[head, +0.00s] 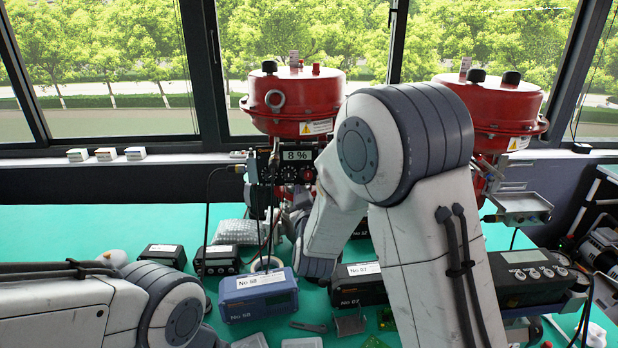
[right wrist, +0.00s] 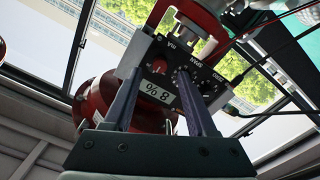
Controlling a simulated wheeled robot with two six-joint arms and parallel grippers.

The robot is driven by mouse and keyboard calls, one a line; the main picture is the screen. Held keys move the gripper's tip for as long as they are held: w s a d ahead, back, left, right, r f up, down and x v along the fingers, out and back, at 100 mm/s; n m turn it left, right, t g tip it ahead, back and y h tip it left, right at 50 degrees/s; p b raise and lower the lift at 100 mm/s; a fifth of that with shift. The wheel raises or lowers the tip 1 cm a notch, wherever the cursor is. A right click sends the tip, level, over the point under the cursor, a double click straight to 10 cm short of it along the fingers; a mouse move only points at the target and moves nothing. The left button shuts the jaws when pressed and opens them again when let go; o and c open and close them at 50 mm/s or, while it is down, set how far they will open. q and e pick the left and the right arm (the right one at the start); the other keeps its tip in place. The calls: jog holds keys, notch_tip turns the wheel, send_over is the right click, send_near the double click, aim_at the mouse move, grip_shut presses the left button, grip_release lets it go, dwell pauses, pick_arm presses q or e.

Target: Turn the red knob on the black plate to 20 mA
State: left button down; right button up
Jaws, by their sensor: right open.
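The black plate (head: 275,172) hangs below the left red actuator, with an "8 %" display (head: 297,155) and small dark dials under it. My right arm hides part of the plate's right side in the head view. My left gripper is out of view.
Red actuators (head: 298,100) and (head: 495,108) stand at the back. The green table (head: 110,220) holds a blue box (head: 257,295), a black box (head: 358,284), small black boxes (head: 162,256) and bubble wrap (head: 238,231). Black cables hang before the plate. The table's back left is clear.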

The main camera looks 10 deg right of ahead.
aim_at(308, 177)
jog(key=shift+p+x, duration=0.3)
jog(key=shift+x, duration=1.6)
grip_shut()
